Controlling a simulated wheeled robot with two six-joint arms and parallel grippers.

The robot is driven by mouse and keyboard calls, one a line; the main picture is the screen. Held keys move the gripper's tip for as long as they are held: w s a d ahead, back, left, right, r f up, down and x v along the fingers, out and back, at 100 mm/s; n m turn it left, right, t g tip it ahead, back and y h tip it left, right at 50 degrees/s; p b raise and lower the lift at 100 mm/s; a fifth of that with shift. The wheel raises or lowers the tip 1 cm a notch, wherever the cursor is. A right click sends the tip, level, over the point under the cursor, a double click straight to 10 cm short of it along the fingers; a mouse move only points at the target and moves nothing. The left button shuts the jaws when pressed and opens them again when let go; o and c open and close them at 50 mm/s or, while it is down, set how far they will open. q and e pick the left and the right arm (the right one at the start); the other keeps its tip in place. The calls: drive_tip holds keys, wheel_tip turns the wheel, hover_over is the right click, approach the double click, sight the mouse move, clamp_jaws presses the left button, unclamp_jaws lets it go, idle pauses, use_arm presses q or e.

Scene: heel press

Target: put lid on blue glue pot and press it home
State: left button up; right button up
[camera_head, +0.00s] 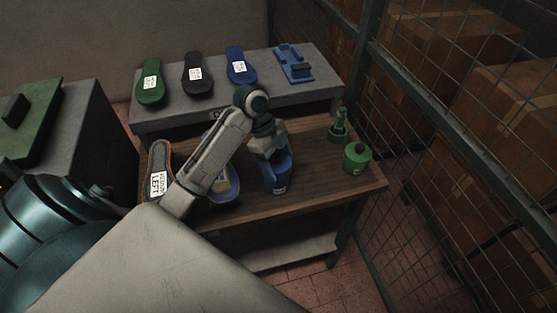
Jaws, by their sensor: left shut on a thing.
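The blue glue pot (277,178) stands upright on the wooden bench, with a white label low on its side. My left gripper (268,153) points down right over the top of the pot and is shut on the lid. The jaws hide nearly all of the lid, so I cannot tell whether it touches the rim or sits down on it. A green pot (356,160) with a dark knob on top stands to the right. My right gripper is not in view.
A green item (340,124) stands near the green pot. A sole labelled LEFT (158,165) and a blue-rimmed item (233,188), partly behind my arm, are on the bench's left. Soles and a blue fixture (295,62) lie on the grey shelf behind. A wire fence (420,120) borders the right.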

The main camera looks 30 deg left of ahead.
use_arm(q)
drive_tip(key=shift+p, duration=0.3)
drive_tip(key=shift+f, duration=0.1)
drive_tip(key=shift+f, duration=0.3)
drive_tip(key=shift+f, duration=0.15)
idle(0.4)
drive_tip(key=shift+f, duration=0.3)
drive_tip(key=shift+f, duration=0.15)
